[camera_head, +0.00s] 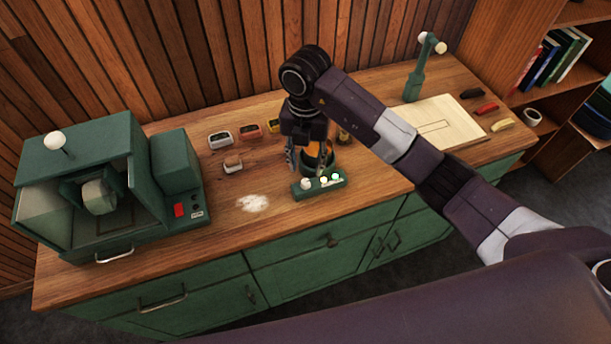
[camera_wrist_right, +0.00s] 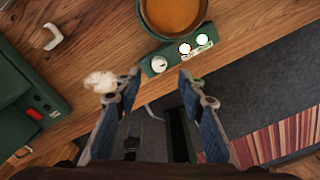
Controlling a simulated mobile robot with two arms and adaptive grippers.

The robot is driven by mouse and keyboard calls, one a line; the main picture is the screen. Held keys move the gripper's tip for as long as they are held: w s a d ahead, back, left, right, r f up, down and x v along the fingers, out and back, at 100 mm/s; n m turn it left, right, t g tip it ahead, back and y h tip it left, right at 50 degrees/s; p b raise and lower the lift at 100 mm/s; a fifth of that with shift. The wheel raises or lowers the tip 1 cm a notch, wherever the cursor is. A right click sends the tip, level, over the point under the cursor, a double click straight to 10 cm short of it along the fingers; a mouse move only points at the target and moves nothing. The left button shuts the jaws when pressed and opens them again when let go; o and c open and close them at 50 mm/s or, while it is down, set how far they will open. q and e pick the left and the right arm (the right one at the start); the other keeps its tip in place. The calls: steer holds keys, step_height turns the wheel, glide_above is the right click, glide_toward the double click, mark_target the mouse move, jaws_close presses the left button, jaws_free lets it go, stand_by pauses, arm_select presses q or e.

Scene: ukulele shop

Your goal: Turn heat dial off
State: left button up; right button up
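The green control panel (camera_head: 318,186) sits at the counter's front edge, before a round pot with orange contents (camera_wrist_right: 172,12). A white knob, the likely heat dial (camera_head: 306,184), is at the panel's left end. In the right wrist view the dial (camera_wrist_right: 159,64) shows a small dark mark, and two bright round lights (camera_wrist_right: 193,45) glow beside it. My right gripper (camera_head: 308,160) is above the panel, pointing down. Its fingers are apart and empty, and in the wrist view the dial appears just beyond the gap between the fingertips (camera_wrist_right: 160,80). My left gripper is not in view.
A green machine (camera_head: 90,190) stands at the left of the counter. White powder (camera_head: 252,203) lies left of the panel. Small containers (camera_head: 221,140) stand behind.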

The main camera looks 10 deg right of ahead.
mark_target(306, 181)
step_height(306, 181, down, 5)
steer(key=shift+f+p, duration=0.1)
steer(key=shift+p, duration=0.85)
steer(key=shift+f, duration=0.7)
jaws_close()
